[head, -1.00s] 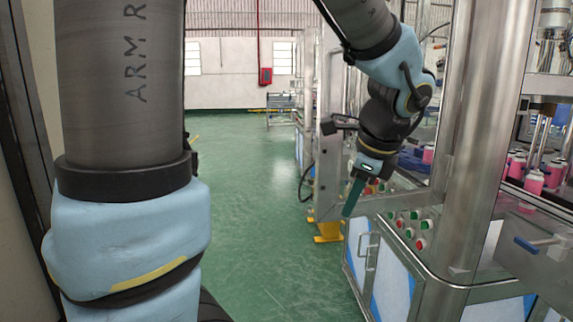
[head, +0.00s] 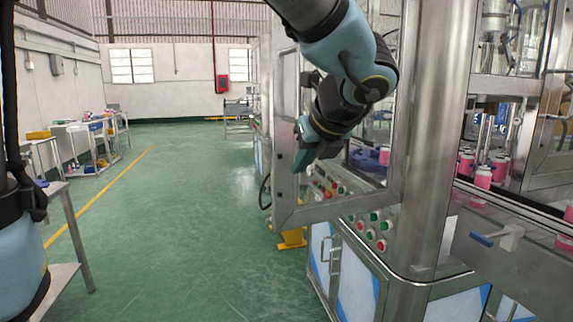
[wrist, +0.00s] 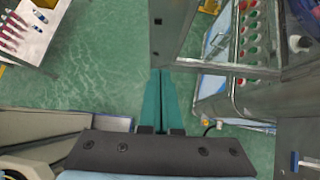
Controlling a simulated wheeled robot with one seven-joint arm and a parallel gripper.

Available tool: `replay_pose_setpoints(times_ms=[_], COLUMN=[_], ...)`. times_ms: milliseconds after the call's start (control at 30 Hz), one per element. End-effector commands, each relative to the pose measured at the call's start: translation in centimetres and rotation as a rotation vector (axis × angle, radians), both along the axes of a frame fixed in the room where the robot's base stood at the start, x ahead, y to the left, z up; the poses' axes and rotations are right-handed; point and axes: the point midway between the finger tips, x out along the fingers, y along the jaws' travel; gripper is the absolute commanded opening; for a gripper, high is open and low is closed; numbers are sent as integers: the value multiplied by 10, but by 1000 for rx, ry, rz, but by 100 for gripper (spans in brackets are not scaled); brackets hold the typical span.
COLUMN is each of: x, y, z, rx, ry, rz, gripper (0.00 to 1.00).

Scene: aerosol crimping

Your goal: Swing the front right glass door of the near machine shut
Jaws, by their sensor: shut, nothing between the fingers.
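The front right glass door (head: 283,140) of the near machine stands open, a steel frame reaching out leftward from the machine's corner post (head: 430,130). Its bottom rail (head: 335,208) runs above the button panel. My gripper (head: 303,165) has teal fingers and is shut and empty. In the head view it overlaps the door's glass area, just right of its outer upright. In the wrist view the fingertips (wrist: 166,72) point at the door's lower outer corner, by the upright (wrist: 170,30) and the rail (wrist: 225,68). I cannot tell whether they touch it.
The button panel (head: 365,225) and cabinet doors (head: 345,270) lie below the door. Pink cans (head: 483,178) stand inside the machine at right. A yellow foot (head: 292,238) is on the floor. The green aisle (head: 190,220) at left is clear; tables (head: 70,215) stand farther left.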

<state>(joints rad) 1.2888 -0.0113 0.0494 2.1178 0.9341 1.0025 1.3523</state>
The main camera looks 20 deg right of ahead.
Motion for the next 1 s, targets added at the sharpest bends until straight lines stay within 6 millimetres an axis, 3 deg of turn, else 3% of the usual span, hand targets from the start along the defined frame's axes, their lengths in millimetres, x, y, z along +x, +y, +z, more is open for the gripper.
replay_pose_setpoints(times_ms=[167, 400, 1000], x=[26, 56, 64], y=[2, 2, 3], z=[-24, -21, -22], rx=[3, -1, -1], ry=[2, 2, 2], rz=[4, 4, -8], gripper=[0, 0, 0])
